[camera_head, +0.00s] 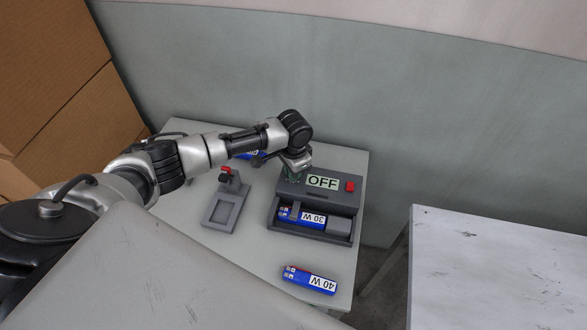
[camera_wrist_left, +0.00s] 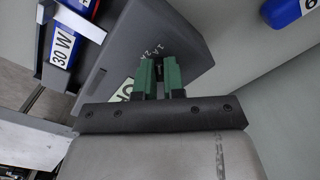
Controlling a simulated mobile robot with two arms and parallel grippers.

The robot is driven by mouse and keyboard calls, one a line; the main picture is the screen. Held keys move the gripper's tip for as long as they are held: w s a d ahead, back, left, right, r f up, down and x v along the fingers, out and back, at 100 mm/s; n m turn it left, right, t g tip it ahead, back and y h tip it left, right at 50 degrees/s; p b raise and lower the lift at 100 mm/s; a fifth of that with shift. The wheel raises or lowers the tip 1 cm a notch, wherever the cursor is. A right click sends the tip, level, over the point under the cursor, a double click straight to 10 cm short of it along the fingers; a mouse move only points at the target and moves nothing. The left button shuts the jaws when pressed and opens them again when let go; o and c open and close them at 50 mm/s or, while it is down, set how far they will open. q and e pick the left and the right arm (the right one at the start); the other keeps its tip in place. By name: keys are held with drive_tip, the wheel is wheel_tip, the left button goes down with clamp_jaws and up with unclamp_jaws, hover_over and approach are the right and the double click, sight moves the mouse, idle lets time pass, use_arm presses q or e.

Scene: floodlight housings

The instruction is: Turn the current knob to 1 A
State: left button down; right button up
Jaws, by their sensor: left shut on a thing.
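The grey power supply unit (camera_head: 318,187) stands on the table, with a display (camera_head: 322,181) reading OFF and a red button (camera_head: 350,186) on its top right. My left gripper (camera_head: 293,175) is over the unit's top left, its fingers pointing down. In the left wrist view its green fingers (camera_wrist_left: 160,75) are shut on the current knob (camera_wrist_left: 159,68). The fingers hide most of the knob, so its pointer cannot be read. Small white markings (camera_wrist_left: 155,50), seemingly "2 A", show on the panel just beyond the fingertips. My right gripper is not in view.
A blue 30 W module (camera_head: 303,217) lies in the unit's front bay. A blue 40 W module (camera_head: 309,280) lies on the table in front. A grey fixture with a red-topped clamp (camera_head: 228,178) stands left. Another blue module (camera_head: 249,155) is partly behind my arm. Cardboard boxes (camera_head: 50,75) stand far left.

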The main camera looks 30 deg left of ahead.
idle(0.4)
use_arm(q)
drive_tip(key=c, duration=1.2)
unclamp_jaws()
wheel_tip(320, 180, up, 11)
drive_tip(key=shift+f+b, duration=0.1)
drive_tip(key=shift+b, duration=0.5)
